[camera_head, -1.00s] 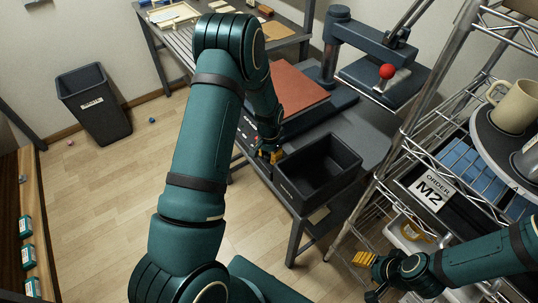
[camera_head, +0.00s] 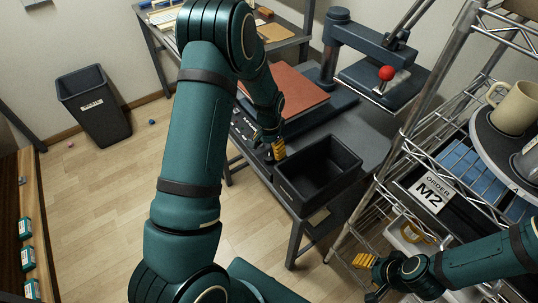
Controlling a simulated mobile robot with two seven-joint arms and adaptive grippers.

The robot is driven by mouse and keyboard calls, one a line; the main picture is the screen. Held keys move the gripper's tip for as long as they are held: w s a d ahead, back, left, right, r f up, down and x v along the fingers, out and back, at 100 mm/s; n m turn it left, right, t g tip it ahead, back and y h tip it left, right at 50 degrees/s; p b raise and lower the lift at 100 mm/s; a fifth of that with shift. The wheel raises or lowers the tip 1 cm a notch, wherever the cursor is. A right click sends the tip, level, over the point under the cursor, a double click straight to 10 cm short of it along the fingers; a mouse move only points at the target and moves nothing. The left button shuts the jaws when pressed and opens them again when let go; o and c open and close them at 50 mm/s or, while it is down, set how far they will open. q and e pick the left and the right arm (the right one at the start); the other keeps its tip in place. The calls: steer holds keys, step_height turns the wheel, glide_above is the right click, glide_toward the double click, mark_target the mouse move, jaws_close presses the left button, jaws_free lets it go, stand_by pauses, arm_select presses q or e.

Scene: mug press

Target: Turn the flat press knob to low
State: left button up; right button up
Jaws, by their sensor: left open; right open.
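The flat press stands on the grey bench, with a reddish-brown plate (camera_head: 300,90) and a dark control strip (camera_head: 241,122) along its front left edge. Small marks show on the strip, but I cannot make out the knob or its setting; my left arm covers part of the press. My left gripper (camera_head: 277,150), with yellow fingertips, is open at the press's near front corner, beside the strip's near end. I cannot tell whether it touches anything. My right gripper (camera_head: 366,262) is open and empty at the lower right, in front of the wire rack.
An empty black bin (camera_head: 318,172) sits right of my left gripper. A lever press with a red ball handle (camera_head: 387,73) stands behind. A wire rack (camera_head: 411,112) with mugs and an "ORDER M2" sign (camera_head: 433,191) fills the right.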

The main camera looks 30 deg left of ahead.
mark_target(269, 156)
arm_select(q)
step_height(269, 156, up, 7)
stand_by(0.3)
steer(key=shift+r, duration=0.1)
stand_by(0.4)
